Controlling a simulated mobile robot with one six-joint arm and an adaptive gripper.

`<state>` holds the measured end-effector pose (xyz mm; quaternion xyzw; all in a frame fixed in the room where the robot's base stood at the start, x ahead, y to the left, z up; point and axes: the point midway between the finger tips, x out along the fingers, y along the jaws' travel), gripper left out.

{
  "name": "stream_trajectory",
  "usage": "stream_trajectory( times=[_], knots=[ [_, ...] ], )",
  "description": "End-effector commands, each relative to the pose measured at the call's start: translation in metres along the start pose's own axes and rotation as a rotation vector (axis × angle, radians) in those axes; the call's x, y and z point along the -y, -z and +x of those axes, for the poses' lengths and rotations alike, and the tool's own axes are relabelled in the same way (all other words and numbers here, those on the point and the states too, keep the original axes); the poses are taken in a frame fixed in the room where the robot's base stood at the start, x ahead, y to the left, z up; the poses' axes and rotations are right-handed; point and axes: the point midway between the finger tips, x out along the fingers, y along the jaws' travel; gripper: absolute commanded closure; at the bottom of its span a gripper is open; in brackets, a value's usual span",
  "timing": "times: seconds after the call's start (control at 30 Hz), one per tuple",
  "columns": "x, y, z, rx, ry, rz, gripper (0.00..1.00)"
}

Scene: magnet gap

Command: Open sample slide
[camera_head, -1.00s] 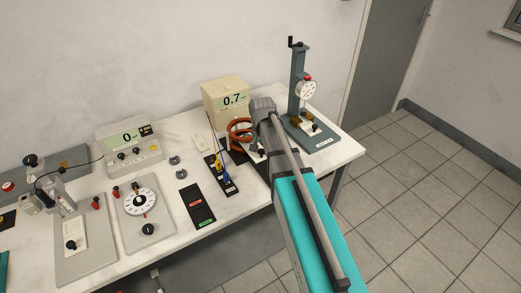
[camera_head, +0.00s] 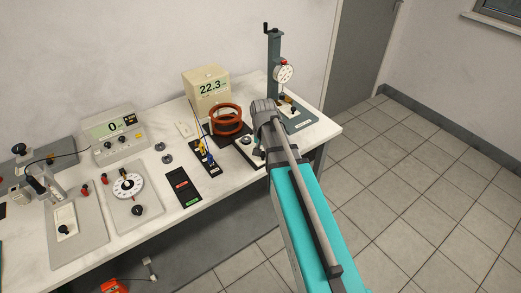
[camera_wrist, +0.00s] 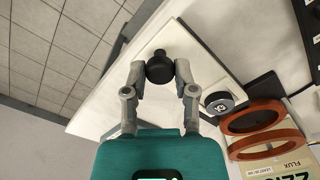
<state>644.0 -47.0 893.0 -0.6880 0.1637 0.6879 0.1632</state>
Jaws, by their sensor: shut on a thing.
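In the wrist view, my gripper (camera_wrist: 158,72) has its two fingers closed on a black knob (camera_wrist: 159,70) standing on a white plate (camera_wrist: 188,68), which I take to be the sample slide. A black disc with a pale marked label (camera_wrist: 218,103) lies between the gripper and the red-brown coil rings (camera_wrist: 238,122). In the head view, the white plate (camera_head: 240,152) sticks out in front of the coil rings (camera_head: 227,113), with the dark disc (camera_head: 246,140) on it. My arm hides most of the gripper and the knob there.
The flux meter (camera_head: 206,88) behind the coils reads 22.3. A dial gauge stand (camera_head: 275,70) is close behind my arm. A terminal strip with yellow and blue plugs (camera_head: 204,158) lies left of the plate.

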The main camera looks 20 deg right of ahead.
Motion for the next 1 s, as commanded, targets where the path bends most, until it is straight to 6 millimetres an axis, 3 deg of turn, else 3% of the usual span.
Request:
stream_trajectory(
  times=[0.3,0.33,0.5,1.0],
  knots=[
    [-0.0003,0.0003,-0.0001,0.0,0.001,0.0,1.0],
    [-0.0003,0.0003,-0.0001,0.0,0.001,0.0,0.58],
    [-0.0005,0.0004,-0.0001,0.0,0.001,0.001,0.3],
    [0.0004,0.002,-0.0001,0.0,0.001,0.002,0.3]
  ],
)
